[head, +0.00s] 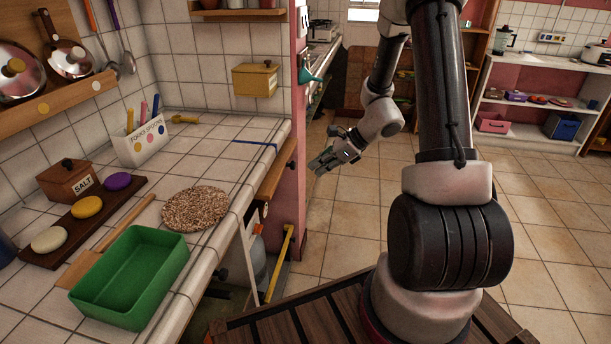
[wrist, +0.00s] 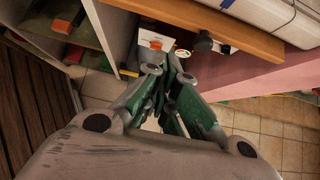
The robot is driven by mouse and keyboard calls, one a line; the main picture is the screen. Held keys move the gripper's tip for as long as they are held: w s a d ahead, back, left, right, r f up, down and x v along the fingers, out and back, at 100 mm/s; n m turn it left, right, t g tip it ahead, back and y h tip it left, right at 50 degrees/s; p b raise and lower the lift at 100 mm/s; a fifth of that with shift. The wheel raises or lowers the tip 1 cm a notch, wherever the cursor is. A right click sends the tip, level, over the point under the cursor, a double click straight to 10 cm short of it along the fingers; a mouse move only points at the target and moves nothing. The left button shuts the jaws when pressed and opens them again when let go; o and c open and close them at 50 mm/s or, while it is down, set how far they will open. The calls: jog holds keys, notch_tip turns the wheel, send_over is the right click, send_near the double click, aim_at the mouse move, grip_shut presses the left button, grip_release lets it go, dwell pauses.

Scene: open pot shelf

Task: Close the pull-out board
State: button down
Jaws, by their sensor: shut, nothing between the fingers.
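The pull-out board (head: 270,184) is a wooden board sticking out from under the tiled counter's front edge, with a dark knob (head: 291,164) on its front. In the wrist view the board (wrist: 225,30) crosses the top, with its dark knob (wrist: 203,41) on the front face. My gripper (head: 321,166) is over the open floor to the right of the board, apart from it. In the wrist view my gripper (wrist: 170,72) is shut and empty, its fingertips left of and below the knob.
The counter holds a green tray (head: 130,278), a round speckled mat (head: 196,208) and a pen box (head: 141,143). A pink wall post (head: 290,200) stands beyond the board. Open shelving with a yellow bar (head: 279,262) lies below. Tiled floor (head: 345,220) to the right is clear.

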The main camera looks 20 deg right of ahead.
aim_at(293, 163)
jog(key=w+d+r, duration=0.1)
jog(key=d+r, duration=0.2)
jog(key=d, duration=0.5)
jog(key=w+a+r+x, duration=0.1)
jog(key=r+x, duration=0.1)
jog(key=x, duration=1.1)
jog(key=shift+w+a+m, duration=0.25)
jog(key=shift+a+m, duration=0.05)
jog(key=shift+a, duration=0.05)
jog(key=shift+f, duration=0.1)
jog(key=shift+w+a, duration=0.65)
jog(key=shift+a, duration=0.35)
jog(key=shift+w+a, duration=0.7)
jog(key=shift+a, duration=0.3)
